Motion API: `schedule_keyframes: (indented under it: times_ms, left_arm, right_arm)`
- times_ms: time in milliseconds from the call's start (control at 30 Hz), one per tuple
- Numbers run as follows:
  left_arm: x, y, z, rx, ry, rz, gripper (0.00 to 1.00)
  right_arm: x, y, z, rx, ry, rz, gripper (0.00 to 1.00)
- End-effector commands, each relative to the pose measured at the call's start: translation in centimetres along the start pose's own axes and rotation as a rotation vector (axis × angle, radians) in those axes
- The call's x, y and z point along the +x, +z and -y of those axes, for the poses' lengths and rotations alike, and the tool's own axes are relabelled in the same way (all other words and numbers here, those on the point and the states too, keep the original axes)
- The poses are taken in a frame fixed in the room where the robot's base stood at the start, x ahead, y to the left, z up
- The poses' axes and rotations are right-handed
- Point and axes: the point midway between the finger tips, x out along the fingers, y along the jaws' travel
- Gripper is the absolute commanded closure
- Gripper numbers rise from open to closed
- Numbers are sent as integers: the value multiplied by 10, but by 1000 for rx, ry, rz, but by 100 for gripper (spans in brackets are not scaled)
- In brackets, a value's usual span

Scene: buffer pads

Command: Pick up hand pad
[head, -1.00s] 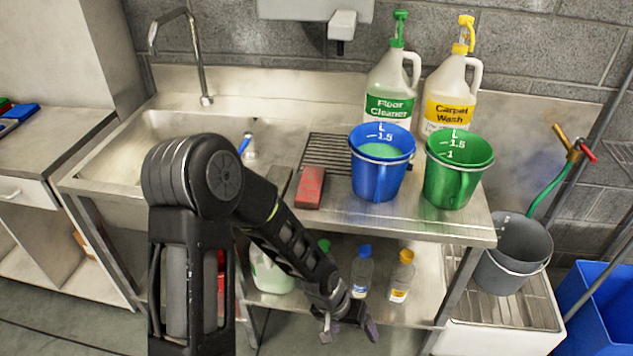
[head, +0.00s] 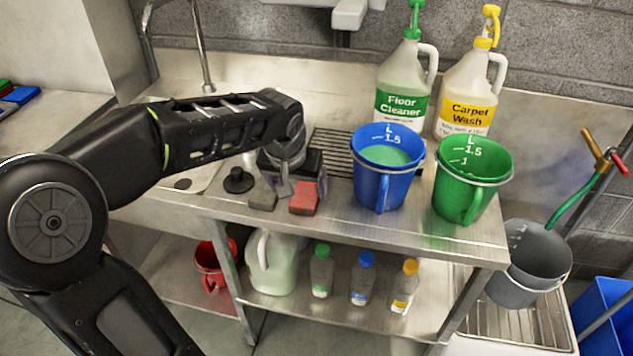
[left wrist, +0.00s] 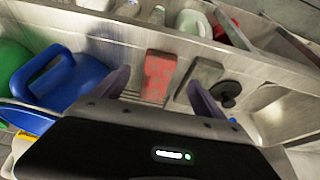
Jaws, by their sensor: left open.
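A red pad (head: 304,200) lies on the steel counter near its front edge. A grey pad (head: 263,196) lies just left of it. Both show in the left wrist view, the red pad (left wrist: 158,76) in line with the gap between my fingers and the grey pad (left wrist: 206,76) by the right-hand finger. My left gripper (head: 303,187) is open and empty, above and just behind the pads, pointing down. It partly covers the counter behind them; I cannot tell its exact height above the red pad. My right gripper is not in view.
A blue bucket (head: 383,178) and a green bucket (head: 470,190) stand right of the pads. A black plug-like knob (head: 238,181) is at the left. The Floor Cleaner jug (head: 402,85) and Carpet Wash jug (head: 466,95) stand behind.

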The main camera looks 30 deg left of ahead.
Motion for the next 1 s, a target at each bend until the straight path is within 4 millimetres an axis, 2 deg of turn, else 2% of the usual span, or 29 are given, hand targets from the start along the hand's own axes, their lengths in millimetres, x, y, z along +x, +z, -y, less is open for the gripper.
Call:
schedule_keyframes:
  times_ms: [100,367,633,1000]
  left_arm:
    - [-5,-1,5,-8,-8,-4,18]
    - [-4,-1,4,-7,-8,-3,18]
    - [20,0,4,-7,-9,-1,18]
    - [24,0,4,-7,-8,-2,18]
  right_arm:
    - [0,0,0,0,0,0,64]
    - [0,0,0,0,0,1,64]
    - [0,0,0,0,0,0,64]
    - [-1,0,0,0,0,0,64]
